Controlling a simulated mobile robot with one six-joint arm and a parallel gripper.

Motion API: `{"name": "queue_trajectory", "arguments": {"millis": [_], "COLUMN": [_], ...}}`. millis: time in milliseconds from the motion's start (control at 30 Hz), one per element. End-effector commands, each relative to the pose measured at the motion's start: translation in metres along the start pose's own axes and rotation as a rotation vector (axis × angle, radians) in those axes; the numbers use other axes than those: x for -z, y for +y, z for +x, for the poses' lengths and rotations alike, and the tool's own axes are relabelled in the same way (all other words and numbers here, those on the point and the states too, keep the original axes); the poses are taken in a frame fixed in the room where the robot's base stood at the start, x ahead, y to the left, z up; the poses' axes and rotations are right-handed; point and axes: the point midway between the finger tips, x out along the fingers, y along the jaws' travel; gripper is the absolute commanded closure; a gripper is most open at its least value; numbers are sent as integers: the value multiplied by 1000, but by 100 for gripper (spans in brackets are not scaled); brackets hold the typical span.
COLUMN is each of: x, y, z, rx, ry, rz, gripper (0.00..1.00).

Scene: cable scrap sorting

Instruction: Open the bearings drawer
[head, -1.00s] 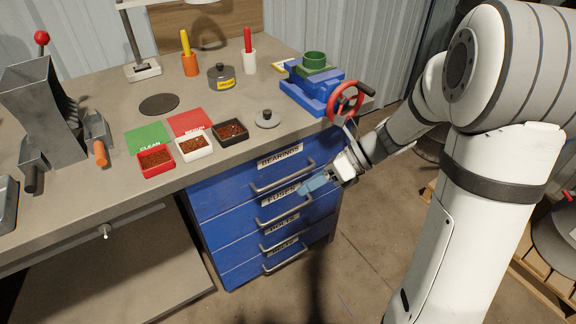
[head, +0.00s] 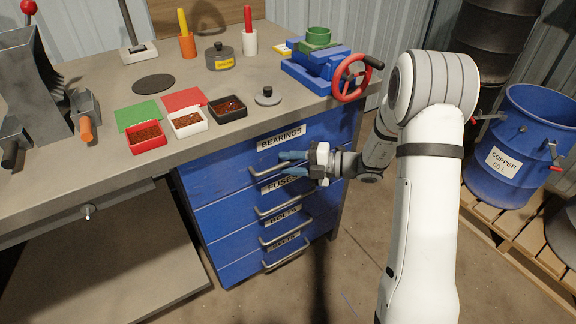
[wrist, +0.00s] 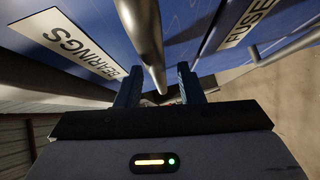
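The bearings drawer (head: 230,170) is the top blue drawer under the bench, with a white BEARINGS label (head: 281,137). It looks shut. Its grey bar handle (head: 262,175) runs across the front below the label. My gripper (head: 284,163) is at the right part of this handle, its two blue fingers apart, one above the other. In the wrist view my gripper (wrist: 159,82) is open and the handle (wrist: 148,50) passes between the fingers. I cannot tell whether either finger touches it. The BEARINGS label also shows in the wrist view (wrist: 70,42).
The fuses drawer (head: 235,211) and two more handled drawers lie below. A blue vise with a red handwheel (head: 350,78) overhangs the bench corner above. Small trays of scrap, such as the black one (head: 228,108), stand on the bench. A blue copper drum (head: 520,150) stands at right.

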Motion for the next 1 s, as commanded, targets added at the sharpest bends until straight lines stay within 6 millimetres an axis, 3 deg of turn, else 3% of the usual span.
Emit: {"name": "queue_trajectory", "arguments": {"millis": [133, 400, 833, 1000], "x": [0, 0, 0, 0], "y": [0, 0, 0, 0], "z": [11, 12, 12, 12], "rx": [-1, 0, 0, 0], "ry": [0, -1, -2, -2], "rz": [-1, -1, -1, -1], "gripper": [66, 66, 100, 100]}}
